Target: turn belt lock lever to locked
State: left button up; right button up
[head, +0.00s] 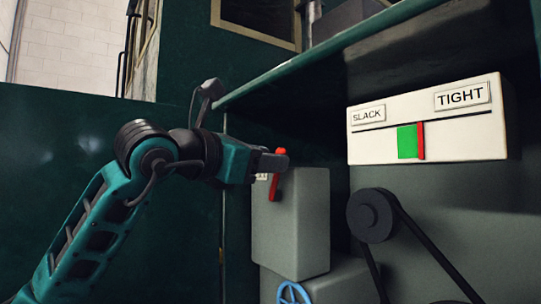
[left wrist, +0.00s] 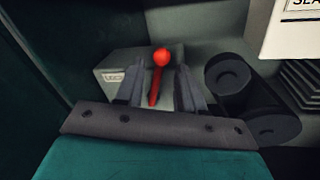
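The red belt lock lever (head: 274,186) stands at the top left of a grey box (head: 292,225), its round knob up. My left gripper (head: 272,162) is at the lever, just below the knob. In the left wrist view, the lever (left wrist: 155,87) stands between my two spread fingers (left wrist: 160,92), with a gap visible on each side. The knob (left wrist: 162,57) shows beyond the fingertips. A small label (left wrist: 114,77), partly hidden and seeming to begin "LOC", lies left of the lever. The lever's pivot is hidden. My right gripper is not in view.
A white gauge (head: 430,120) marked SLACK and TIGHT has a red pointer (head: 421,140) at the right edge of its green block. A black pulley and belt (head: 371,215) stand right of the grey box. A blue handwheel (head: 293,293) is below. A green ledge (head: 330,52) overhangs.

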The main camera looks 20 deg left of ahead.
pick_arm(q)
jog(key=shift+x, duration=0.8)
jog(key=shift+c, duration=0.4)
grip_shut()
